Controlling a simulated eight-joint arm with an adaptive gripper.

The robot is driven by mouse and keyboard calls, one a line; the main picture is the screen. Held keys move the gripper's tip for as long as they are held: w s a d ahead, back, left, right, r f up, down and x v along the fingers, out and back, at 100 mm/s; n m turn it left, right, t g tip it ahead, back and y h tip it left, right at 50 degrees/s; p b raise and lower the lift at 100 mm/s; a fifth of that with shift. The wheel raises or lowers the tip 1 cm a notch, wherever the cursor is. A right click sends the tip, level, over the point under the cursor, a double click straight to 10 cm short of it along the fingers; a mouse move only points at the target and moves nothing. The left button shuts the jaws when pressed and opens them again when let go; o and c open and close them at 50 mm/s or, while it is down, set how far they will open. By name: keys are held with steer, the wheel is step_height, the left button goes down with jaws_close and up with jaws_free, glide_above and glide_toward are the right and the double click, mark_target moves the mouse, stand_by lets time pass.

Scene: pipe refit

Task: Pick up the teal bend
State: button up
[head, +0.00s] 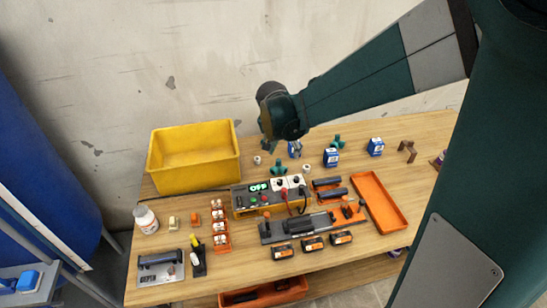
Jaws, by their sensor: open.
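Two small teal pipe fittings stand on the wooden table. One teal fitting (278,168) is just behind the control box, and another teal fitting (336,141) is further back and to the right. At this size I cannot tell which one is the teal bend. My gripper (282,146) hangs at the end of my arm above the back middle of the table. It is open, with nothing seen between its fingers. It appears above and near the first fitting; the gap between them is hard to judge. The second fitting is clear of it, to its right.
A yellow bin (194,185) stands at the back left. A control box (268,205) reading OFF sits mid-table, with a grey fixture (299,227) in front. An orange tray (379,203) lies at the right. Blue-and-white boxes (375,148) stand at the back. A white bottle (146,219) stands left.

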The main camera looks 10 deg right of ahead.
steer(key=m+p, duration=0.1)
steer(key=m, duration=0.1)
glide_toward(280, 161)
steer(key=f, duration=0.2)
steer(key=shift+w+d+f+m+g+h, duration=0.3)
steer(key=shift+w+f+g+h, duration=0.1)
steer(key=shift+w+f+h, duration=0.25)
steer(key=shift+w, duration=0.1)
steer(key=shift+f, duration=0.1)
steer(key=shift+x, duration=1.15)
steer(key=shift+f, duration=0.1)
steer(key=shift+b+x, duration=0.65)
steer(key=shift+x, duration=1.95)
steer(key=shift+a, duration=0.2)
steer(key=shift+c, duration=0.5)
